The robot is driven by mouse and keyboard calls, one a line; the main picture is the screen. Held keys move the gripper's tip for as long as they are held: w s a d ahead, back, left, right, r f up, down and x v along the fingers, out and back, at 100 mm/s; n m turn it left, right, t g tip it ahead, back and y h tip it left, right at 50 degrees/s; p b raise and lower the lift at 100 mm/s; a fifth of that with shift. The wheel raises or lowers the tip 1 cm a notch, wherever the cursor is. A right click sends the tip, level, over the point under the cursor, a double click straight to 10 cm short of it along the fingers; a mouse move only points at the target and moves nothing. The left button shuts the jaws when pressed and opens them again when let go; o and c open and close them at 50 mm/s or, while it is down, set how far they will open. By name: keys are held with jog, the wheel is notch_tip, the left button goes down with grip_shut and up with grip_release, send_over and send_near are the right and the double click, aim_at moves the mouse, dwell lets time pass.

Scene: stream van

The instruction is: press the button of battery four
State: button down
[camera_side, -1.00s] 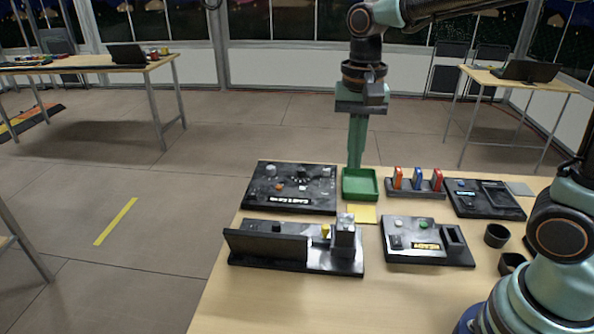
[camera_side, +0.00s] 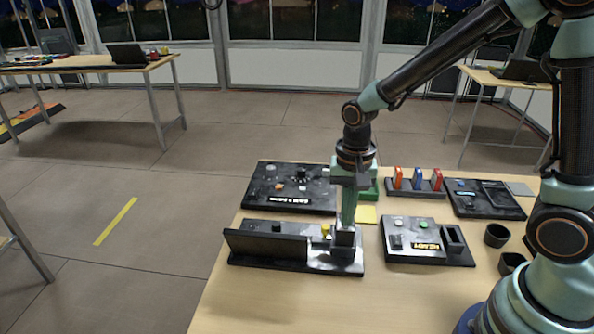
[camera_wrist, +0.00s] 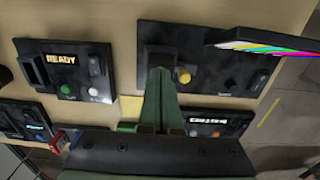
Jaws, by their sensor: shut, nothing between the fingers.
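I cannot make out which thing is battery four; no number four is legible. My gripper (camera_side: 347,226) is shut and empty, pointing down over the upright dark block (camera_side: 345,243) at the right end of the front-left panel (camera_side: 296,266). Its closed green fingers (camera_wrist: 158,80) show in the wrist view, with their tips over that block (camera_wrist: 150,32). I cannot tell whether they touch it. A yellow knob (camera_side: 326,230) stands just left of the block; the wrist view shows it too (camera_wrist: 184,76). A rack (camera_side: 415,193) holds orange, blue and red upright pieces.
A panel reading READY (camera_side: 428,250) has a green button (camera_side: 423,225) and a pale button (camera_side: 399,223). A knob panel (camera_side: 290,186) lies behind the front-left panel, whose dark screen (camera_side: 266,246) stands upright. Two cups (camera_side: 496,235) stand at right. The table front is clear.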

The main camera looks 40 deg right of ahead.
jog(key=shift+f, duration=0.2)
jog(key=shift+s+f, duration=0.1)
jog(key=shift+f, duration=0.8)
notch_tip(320, 180, up, 15)
jog(key=shift+w+r, duration=0.15)
jog(key=shift+w, duration=0.1)
dwell(0.6)
jog(key=s+d+r+n+t, duration=0.2)
jog(key=s+d+n+t, duration=0.2)
jog(key=n, duration=0.5)
jog(key=shift+s+d+t, duration=0.25)
jog(key=shift+s+t, duration=0.55)
jog(key=shift+s, duration=0.25)
jog(key=c, duration=1.5)
grip_release()
jog(key=shift+r, duration=0.15)
jog(key=shift+c, duration=0.2)
